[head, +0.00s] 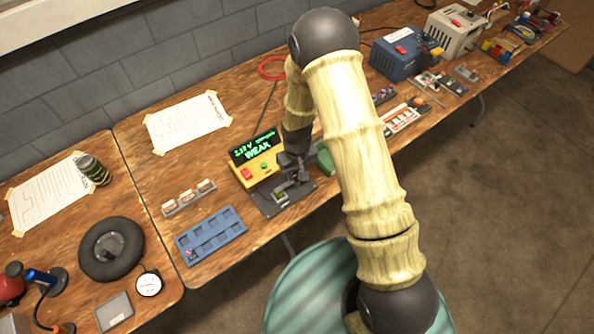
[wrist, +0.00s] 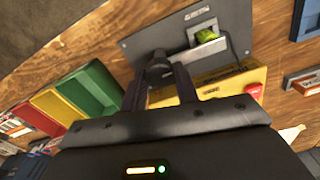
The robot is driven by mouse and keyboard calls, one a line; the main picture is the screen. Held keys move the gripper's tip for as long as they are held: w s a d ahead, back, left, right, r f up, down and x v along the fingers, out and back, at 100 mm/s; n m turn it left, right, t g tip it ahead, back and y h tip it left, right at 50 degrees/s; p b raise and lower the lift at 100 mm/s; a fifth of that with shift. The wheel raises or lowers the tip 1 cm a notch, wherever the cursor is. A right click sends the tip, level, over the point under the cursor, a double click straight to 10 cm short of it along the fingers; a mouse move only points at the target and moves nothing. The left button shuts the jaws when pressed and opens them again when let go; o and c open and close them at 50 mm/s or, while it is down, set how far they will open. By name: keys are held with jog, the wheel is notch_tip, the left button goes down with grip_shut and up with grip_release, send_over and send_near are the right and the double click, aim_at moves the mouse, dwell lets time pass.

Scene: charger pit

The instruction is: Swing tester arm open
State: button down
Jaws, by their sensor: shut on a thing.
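The yellow battery tester (head: 258,165) stands on the bench, and its green display reads 'WEAK'. Its dark base plate (head: 268,205) holds a small green item in a cradle (head: 281,196); in the wrist view the item (wrist: 206,36) sits in a grey holder. My gripper (head: 292,172) is over the tester's right side, pointing down. In the wrist view my gripper (wrist: 160,82) is shut on the dark knob of the tester arm (wrist: 158,66).
A blue slotted tray (head: 211,235) and a rack of small cells (head: 189,197) lie left of the tester. Coloured bins (wrist: 75,105) are close beside my gripper. Two bench chargers (head: 395,52) stand farther right.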

jog(key=shift+m, duration=0.4)
jog(key=m+b, duration=0.1)
jog(key=m, duration=1.1)
jog(key=shift+r+p, duration=0.1)
jog(key=shift+p, duration=0.3)
jog(key=m+p, duration=0.1)
jog(key=m, duration=0.4)
jog(key=c, duration=1.1)
grip_release()
jog(key=shift+o, duration=0.2)
